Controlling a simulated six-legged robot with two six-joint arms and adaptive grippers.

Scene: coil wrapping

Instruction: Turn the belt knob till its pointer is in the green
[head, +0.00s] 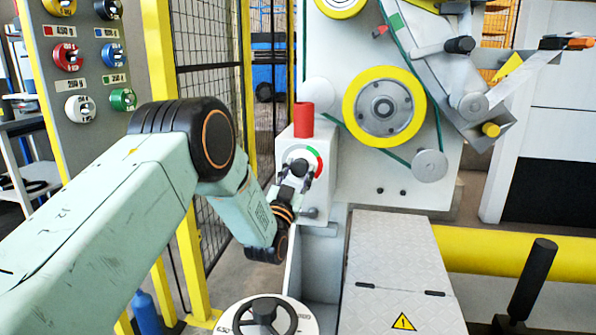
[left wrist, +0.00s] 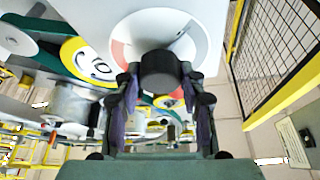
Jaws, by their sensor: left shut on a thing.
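The belt knob (head: 299,167) sits on a white dial face on the front of the grey machine box. The dial (head: 312,153) carries a green arc at its upper right and a red arc below that on the right. My left gripper (head: 295,176) is at the dial with its fingers around the knob. In the left wrist view the black knob (left wrist: 160,72) is between the two fingers of my left gripper (left wrist: 160,84), which is shut on it. The knob's pointer cannot be made out. My right gripper is not in view.
A red cylinder (head: 303,120) stands on the box above the dial. A yellow-rimmed roller (head: 384,107) and a green belt are to the right. A panel of coloured knobs (head: 95,60) and a mesh fence (head: 208,100) flank my left arm. A handwheel (head: 265,318) is below.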

